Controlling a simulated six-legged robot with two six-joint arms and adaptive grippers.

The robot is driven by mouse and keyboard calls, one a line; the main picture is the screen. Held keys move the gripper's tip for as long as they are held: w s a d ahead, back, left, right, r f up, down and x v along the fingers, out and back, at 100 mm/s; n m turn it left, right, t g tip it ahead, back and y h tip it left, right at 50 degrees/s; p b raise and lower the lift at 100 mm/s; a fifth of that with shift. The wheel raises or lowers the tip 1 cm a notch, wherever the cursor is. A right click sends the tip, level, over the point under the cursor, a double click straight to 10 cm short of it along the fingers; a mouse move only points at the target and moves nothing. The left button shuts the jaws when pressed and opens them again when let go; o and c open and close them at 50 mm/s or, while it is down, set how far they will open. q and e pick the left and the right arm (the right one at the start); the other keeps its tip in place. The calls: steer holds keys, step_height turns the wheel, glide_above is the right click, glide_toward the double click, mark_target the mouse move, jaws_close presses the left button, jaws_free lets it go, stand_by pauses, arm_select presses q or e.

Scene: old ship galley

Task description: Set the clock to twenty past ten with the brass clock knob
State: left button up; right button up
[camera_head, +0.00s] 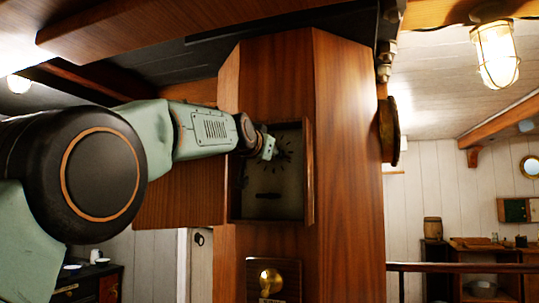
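The clock face (285,190) sits in a square recess in a tall wooden case. Dark marks show at its upper right, and a short dark bar lies near level in its lower middle. The hands cannot be read clearly. A round brass knob (270,280) stands on a plate lower on the case, near the bottom edge of the view. My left gripper (270,147) is in front of the upper part of the face and hides some of it. Its fingers are small and seen from the side, so their opening is unclear. My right gripper is not in view.
The recess has a raised wooden edge (309,170) on its right. A wooden panel (180,195) spreads left of the case behind my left arm. A dark rail (460,267) runs at the lower right, before a shelf with a small barrel (432,229).

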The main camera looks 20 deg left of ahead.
arm_select(q)
steer(key=shift+f+m, duration=0.1)
steer(key=shift+m, duration=1)
steer(key=o, duration=1.2)
steer(key=shift+w+a, duration=0.1)
steer(key=shift+s, duration=0.2)
steer(key=s, duration=0.7)
steer(key=shift+s+a+f, duration=0.1)
